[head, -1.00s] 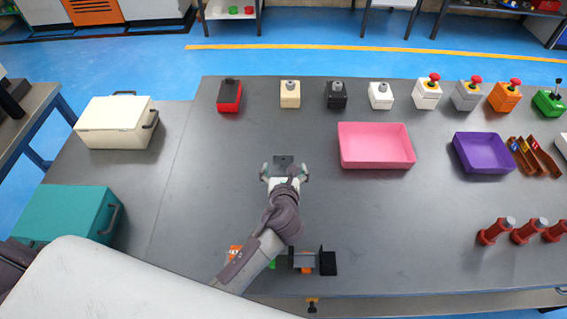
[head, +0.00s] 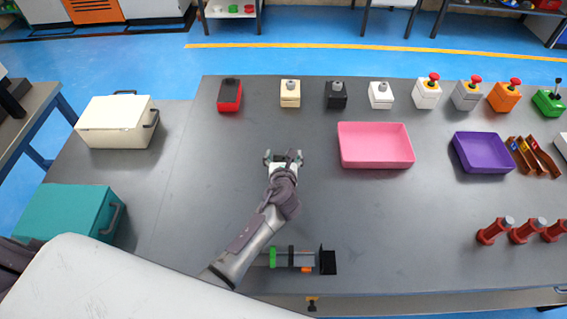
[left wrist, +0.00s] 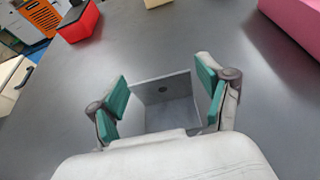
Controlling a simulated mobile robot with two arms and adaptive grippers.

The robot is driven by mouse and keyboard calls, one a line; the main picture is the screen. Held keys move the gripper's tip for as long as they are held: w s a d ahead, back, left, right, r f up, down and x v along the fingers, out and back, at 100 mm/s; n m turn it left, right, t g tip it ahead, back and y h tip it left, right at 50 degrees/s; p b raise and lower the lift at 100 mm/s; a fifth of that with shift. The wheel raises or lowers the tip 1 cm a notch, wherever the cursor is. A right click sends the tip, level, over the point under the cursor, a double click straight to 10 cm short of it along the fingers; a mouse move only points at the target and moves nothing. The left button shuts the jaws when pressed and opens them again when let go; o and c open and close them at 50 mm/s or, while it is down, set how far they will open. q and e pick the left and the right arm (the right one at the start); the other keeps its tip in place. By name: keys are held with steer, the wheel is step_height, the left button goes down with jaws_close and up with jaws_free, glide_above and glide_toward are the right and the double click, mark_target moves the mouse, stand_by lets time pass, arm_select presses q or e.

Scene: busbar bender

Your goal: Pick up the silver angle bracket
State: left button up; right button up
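The silver angle bracket (left wrist: 164,98) shows in the left wrist view, an L-shaped grey plate with a hole in its upright face. It sits on the table between the fingers of my left gripper (left wrist: 166,100), which are open with green pads on either side. A gap shows between the bracket and each pad. In the head view my left gripper (head: 283,157) is left of the pink bin, and the bracket is mostly hidden there by the gripper. My right gripper is not in view.
A pink bin (head: 376,161) stands to the right and a purple bin (head: 483,168) farther right. A row of small boxes, including a red one (head: 230,97), lines the back. A bender-like device (head: 298,259) lies near the front edge. The table around the gripper is clear.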

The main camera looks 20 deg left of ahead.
arm_select(q)
steer(key=c, duration=0.9)
steer(key=shift+o, duration=0.2)
